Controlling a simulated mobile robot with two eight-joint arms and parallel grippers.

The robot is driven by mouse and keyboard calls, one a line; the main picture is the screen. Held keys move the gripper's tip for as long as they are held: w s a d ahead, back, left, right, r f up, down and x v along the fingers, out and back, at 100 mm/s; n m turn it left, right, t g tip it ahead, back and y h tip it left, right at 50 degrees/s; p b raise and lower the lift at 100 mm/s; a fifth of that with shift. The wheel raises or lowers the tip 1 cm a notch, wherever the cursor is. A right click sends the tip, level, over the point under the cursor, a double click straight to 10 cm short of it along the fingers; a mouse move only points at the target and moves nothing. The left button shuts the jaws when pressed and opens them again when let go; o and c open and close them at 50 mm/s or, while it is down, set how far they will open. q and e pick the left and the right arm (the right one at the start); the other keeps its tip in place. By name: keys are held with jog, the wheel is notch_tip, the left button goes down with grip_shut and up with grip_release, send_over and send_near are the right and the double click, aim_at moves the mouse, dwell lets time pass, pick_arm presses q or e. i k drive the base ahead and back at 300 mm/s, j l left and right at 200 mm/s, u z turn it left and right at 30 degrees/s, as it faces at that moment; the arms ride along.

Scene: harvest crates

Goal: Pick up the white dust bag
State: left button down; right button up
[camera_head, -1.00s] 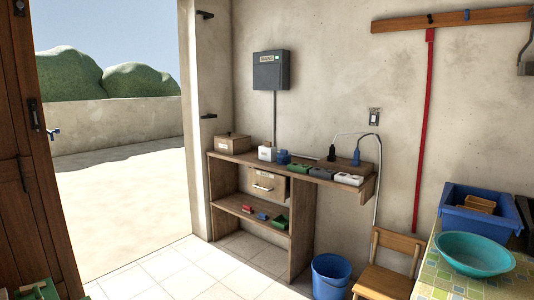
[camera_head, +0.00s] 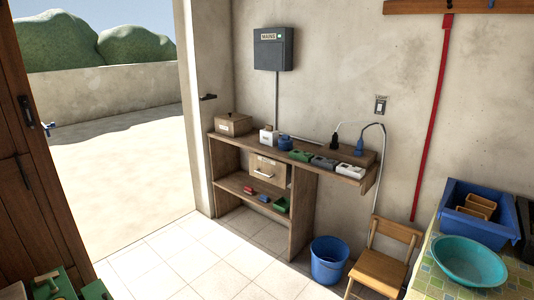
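I cannot clearly make out a white dust bag. A small white block-like item (camera_head: 268,136) stands on the wooden bench top (camera_head: 232,144), between a lidded wooden box and a blue item. A whitish low block (camera_head: 350,171) lies at the right end of the same bench. Both are too small to identify for certain. Neither of my grippers is in view.
Green, dark and blue items line the bench, with red, blue and green pieces on its lower shelf (camera_head: 238,188). A blue bucket (camera_head: 328,268) and a wooden chair (camera_head: 380,268) stand to the right. Tiled floor (camera_head: 190,265) is clear.

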aim_at(269, 137)
jog(key=i+l, duration=0.1)
jog(key=i, duration=0.7)
jog(key=i+l, duration=0.15)
jog(key=i, duration=0.65)
jog(key=j+u, duration=0.05)
